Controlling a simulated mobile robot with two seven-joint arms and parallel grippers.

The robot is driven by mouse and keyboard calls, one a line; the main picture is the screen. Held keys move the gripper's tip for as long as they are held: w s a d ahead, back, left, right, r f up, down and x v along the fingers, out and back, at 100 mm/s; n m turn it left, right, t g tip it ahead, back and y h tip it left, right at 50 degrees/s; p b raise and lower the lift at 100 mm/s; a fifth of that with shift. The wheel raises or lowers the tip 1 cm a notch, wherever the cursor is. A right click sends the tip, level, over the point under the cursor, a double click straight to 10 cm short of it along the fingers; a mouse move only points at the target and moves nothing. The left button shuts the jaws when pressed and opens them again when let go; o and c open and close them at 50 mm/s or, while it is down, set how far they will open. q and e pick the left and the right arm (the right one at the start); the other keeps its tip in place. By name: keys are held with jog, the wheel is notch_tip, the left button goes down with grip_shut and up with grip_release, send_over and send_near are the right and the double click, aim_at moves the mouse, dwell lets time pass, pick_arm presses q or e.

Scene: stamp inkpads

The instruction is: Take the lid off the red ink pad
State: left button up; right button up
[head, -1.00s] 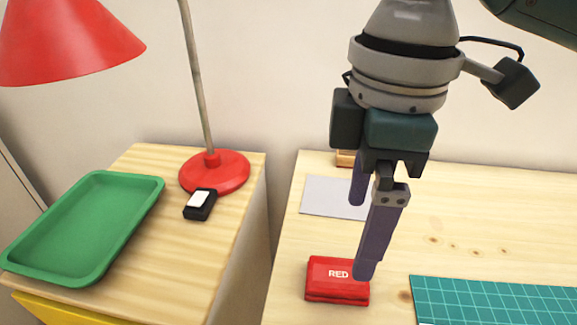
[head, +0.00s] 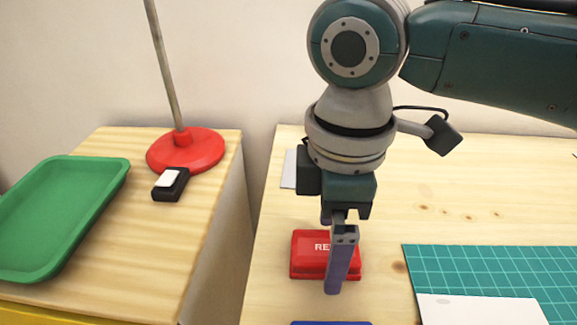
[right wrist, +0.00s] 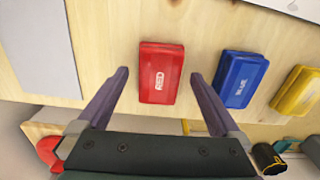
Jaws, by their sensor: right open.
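The red ink pad (head: 306,262) lies on the light wooden desk with its lid on; part of its "RED" label is hidden by my finger in the head view. My right gripper (head: 330,256) is open, pointing down over the pad, with one finger in front of it and the other largely hidden. In the right wrist view, the red pad (right wrist: 161,73) sits between and beyond the two spread fingers of the gripper (right wrist: 160,76), with gaps on both sides. I cannot tell the exact height of the fingertips. My left gripper is not in view.
A blue ink pad (right wrist: 240,80) and a yellow one (right wrist: 298,92) lie in a row beside the red one. A green cutting mat (head: 480,270) with white paper lies right. A green tray (head: 55,215), a red lamp base (head: 186,152) and a black stamp-like block (head: 171,185) stand on the left cabinet.

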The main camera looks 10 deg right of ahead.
jog(key=shift+c, duration=0.4)
jog(key=c, duration=1.3)
